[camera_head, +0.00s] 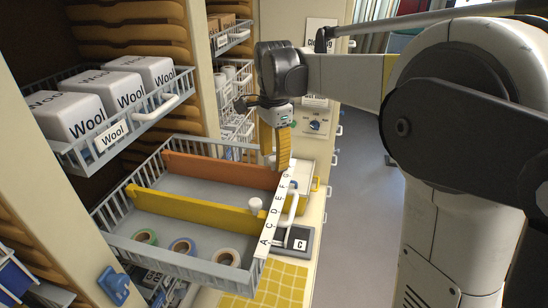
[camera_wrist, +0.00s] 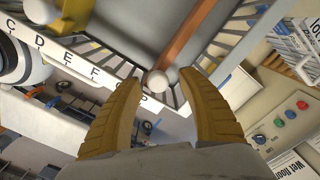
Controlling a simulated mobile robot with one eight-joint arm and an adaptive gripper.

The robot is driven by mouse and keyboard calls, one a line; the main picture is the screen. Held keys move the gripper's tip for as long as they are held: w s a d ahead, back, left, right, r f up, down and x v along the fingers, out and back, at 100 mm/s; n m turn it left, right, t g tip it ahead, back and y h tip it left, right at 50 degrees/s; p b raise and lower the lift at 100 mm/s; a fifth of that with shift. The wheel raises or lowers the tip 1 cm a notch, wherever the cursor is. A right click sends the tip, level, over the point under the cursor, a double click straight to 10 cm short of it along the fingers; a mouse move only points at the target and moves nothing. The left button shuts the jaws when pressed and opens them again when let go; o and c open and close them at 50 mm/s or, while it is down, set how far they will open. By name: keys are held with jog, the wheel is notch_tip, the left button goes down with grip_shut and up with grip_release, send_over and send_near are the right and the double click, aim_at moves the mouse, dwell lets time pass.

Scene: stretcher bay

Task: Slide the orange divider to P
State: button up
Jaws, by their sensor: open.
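The orange divider (camera_head: 220,169) stands across the wire drawer (camera_head: 165,255), towards its far end. In the wrist view the orange divider (camera_wrist: 183,37) runs away from a round white knob (camera_wrist: 157,83) at the drawer's front. My gripper (camera_head: 277,160) is over that front end, fingers pointing down. In the wrist view my gripper (camera_wrist: 160,78) is open, with the knob between the fingertips in the picture; I see no grip on it. The letter strip (camera_head: 276,215) runs along the drawer front. Its letters beyond F are partly hidden or hard to read.
A yellow divider (camera_head: 205,212) with a white knob (camera_head: 254,204) crosses the same drawer nearer the camera. Tape rolls (camera_head: 182,246) lie in the near compartment. A basket of Wool boxes (camera_head: 119,92) is above left. Open floor (camera_head: 355,190) lies to the right.

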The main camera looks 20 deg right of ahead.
notch_tip(320, 180, up, 12)
dwell(0.4)
jog(key=shift+w+f, duration=0.1)
